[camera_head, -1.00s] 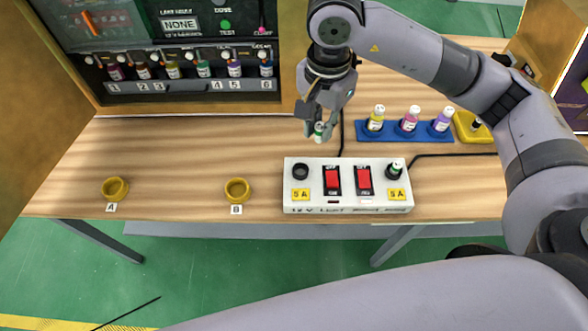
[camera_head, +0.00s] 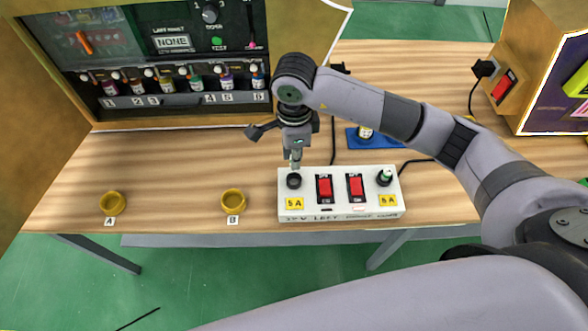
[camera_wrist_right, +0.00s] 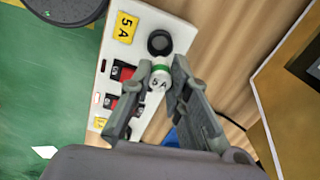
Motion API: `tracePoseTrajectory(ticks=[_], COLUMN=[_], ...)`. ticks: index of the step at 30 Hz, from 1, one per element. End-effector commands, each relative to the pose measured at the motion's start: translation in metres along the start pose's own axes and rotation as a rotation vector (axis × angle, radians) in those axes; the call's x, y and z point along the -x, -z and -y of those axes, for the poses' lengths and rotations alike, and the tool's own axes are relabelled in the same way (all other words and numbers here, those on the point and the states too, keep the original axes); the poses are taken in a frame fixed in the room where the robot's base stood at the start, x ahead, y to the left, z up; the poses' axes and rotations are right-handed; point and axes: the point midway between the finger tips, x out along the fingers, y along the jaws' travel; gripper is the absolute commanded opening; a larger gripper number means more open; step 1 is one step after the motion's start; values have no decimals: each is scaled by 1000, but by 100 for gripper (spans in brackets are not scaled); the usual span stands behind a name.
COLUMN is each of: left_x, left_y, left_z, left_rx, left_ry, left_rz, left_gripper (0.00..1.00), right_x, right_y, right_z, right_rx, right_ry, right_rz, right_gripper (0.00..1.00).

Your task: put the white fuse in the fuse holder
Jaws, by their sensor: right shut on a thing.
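The white fuse (camera_wrist_right: 158,78), marked 5A with a green band, is held between the fingers of my right gripper (camera_wrist_right: 163,88). In the head view my right gripper (camera_head: 296,158) points down just above the left fuse holder. That holder is an empty-looking black ring (camera_head: 294,181) on the white switch box (camera_head: 340,207). In the wrist view the black ring (camera_wrist_right: 160,42) lies just beyond the fuse's far end, and the fuse looks outside it. Another fuse with a green band (camera_head: 385,177) sits in the right holder. My left gripper is not seen.
The box has two red switches (camera_head: 324,190) and yellow 5A labels. A blue rack (camera_head: 352,138) is partly hidden behind my right arm. A vending machine (camera_head: 170,60) stands behind.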

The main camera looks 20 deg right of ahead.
Motion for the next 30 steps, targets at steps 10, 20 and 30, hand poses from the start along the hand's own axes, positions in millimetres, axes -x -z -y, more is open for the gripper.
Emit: tracePoseTrajectory(ticks=[10,20,30], left_x=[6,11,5], left_y=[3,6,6], left_z=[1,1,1], left_rx=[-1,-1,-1], left_ry=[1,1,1], left_rz=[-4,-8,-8], left_gripper=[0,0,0], right_x=[-38,-76,-80], right_y=[0,-1,0], right_z=[0,0,0], right_rx=[1,2,2], right_ry=[-1,2,2], right_rz=[1,2,1], right_gripper=[0,0,0])
